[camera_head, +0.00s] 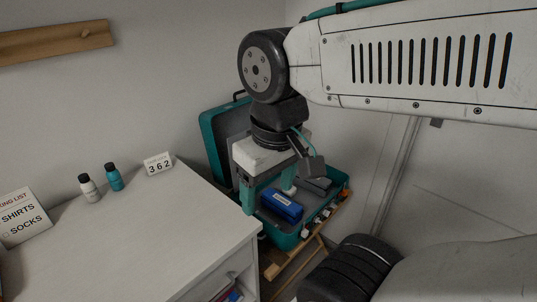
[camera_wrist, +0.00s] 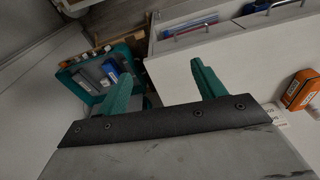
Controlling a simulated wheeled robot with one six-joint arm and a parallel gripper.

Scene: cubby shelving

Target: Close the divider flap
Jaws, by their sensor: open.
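An open teal suitcase (camera_head: 347,181) stands in the corner on a wooden rack. Its lid (camera_head: 209,140) is raised and leans toward the wall. A grey panel (camera_head: 234,124) shows inside the lid; I cannot tell if it is the divider flap. A blue pouch with a white label (camera_head: 282,206) and a dark grey item (camera_head: 317,186) lie in the base. My gripper (camera_head: 268,202) is open and empty, with its teal fingers pointing down in front of the lid. In the wrist view the fingers (camera_wrist: 162,80) are apart, and the suitcase (camera_wrist: 88,97) shows at left.
A white dresser (camera_head: 150,225) stands close at left, its drawer (camera_wrist: 200,28) open with things inside. Two small bottles (camera_head: 101,185), a 362 card (camera_head: 158,164) and a list sign (camera_head: 22,217) stand on top. An orange box (camera_wrist: 300,90) shows in the wrist view.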

